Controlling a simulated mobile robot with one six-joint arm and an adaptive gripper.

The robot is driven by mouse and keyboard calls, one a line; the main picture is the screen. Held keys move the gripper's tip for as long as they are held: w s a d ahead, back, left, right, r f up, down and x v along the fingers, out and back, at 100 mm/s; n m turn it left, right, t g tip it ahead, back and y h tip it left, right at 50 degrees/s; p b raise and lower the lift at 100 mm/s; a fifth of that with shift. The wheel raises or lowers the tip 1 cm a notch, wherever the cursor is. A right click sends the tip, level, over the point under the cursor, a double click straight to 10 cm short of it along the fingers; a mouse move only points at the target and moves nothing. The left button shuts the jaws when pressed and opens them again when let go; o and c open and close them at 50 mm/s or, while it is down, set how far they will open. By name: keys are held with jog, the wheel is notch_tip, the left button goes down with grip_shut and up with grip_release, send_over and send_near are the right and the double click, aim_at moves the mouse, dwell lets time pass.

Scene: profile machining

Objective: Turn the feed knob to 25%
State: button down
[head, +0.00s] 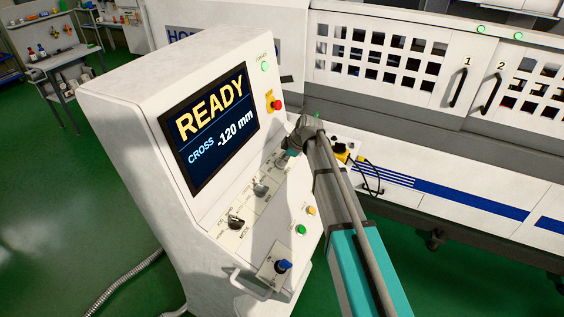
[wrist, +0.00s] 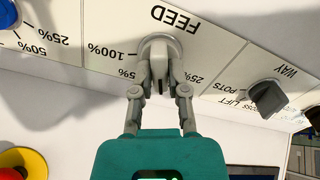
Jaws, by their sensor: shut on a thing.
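The feed knob (wrist: 158,48) is pale grey and round with a raised grip, under the upside-down word FEED in the wrist view. Marks reading 100%, 5% and 25 show around it, some partly covered by my fingers. My gripper (wrist: 160,76) is shut on the knob's grip, one finger on each side. A dark line shows on the grip between the fingers; I cannot tell which mark it points at. In the head view my gripper (head: 291,148) is at the upper end of the knob row on the white panel (head: 225,245) and hides the feed knob.
A dark grey WAY knob (wrist: 268,95) is close on the right in the wrist view. A blue knob (wrist: 8,14) is at the upper left and a red stop button (wrist: 10,173) at the lower left. The screen (head: 208,128) reads READY, CROSS -120 mm.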

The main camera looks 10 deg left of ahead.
jog(key=shift+s, duration=0.1)
jog(key=n, duration=0.4)
jog(key=shift+n, duration=0.4)
jog(key=n, duration=0.3)
jog(key=shift+n, duration=0.4)
jog(key=c, duration=0.5)
grip_release()
jog(key=shift+d+r, duration=0.1)
jog(key=shift+r, duration=0.05)
jog(key=shift+p+v, duration=3.15)
jog(key=shift+v, duration=0.15)
